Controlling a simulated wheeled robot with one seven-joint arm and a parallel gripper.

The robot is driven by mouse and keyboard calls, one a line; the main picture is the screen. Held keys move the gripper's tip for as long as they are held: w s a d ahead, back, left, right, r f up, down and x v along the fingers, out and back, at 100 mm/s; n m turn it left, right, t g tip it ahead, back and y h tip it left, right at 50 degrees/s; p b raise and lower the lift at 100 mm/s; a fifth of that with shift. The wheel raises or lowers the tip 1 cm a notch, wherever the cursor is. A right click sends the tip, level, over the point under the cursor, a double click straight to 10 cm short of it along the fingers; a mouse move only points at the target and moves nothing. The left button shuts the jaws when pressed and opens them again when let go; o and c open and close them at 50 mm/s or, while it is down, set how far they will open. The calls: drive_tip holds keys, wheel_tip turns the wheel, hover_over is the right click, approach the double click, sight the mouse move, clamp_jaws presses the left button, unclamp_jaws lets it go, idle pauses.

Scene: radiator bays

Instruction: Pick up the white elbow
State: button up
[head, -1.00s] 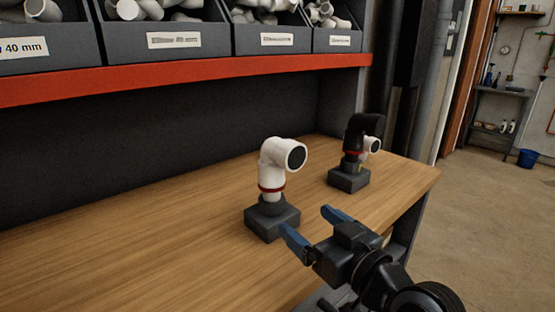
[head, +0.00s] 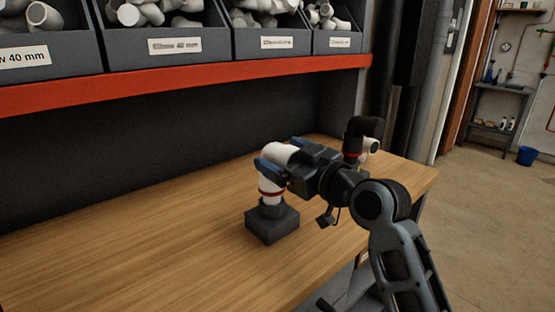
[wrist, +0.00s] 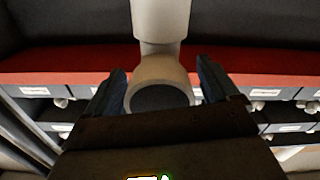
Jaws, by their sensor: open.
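The white elbow (head: 271,182) stands upright on a dark grey block (head: 272,224) on the wooden bench, with a red ring near its foot. My gripper (head: 282,155) is at the elbow's upper part and partly hides its mouth in the head view. In the wrist view the elbow (wrist: 160,75) lies between the two blue fingers of my gripper (wrist: 160,85), its round dark opening toward the palm. The fingers are apart, with a gap visible on each side of the elbow.
A black elbow (head: 362,128) with a white end stands to the right, behind my gripper, its block mostly hidden. Grey bins (head: 168,45) of white fittings sit on a red-edged shelf (head: 200,76) above. The bench (head: 130,245) is clear on the left.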

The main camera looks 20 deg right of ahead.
drive_tip(key=shift+x, duration=1)
drive_tip(key=c, duration=1.1)
drive_tip(key=shift+r, duration=0.1)
drive_tip(key=shift+c, duration=0.2)
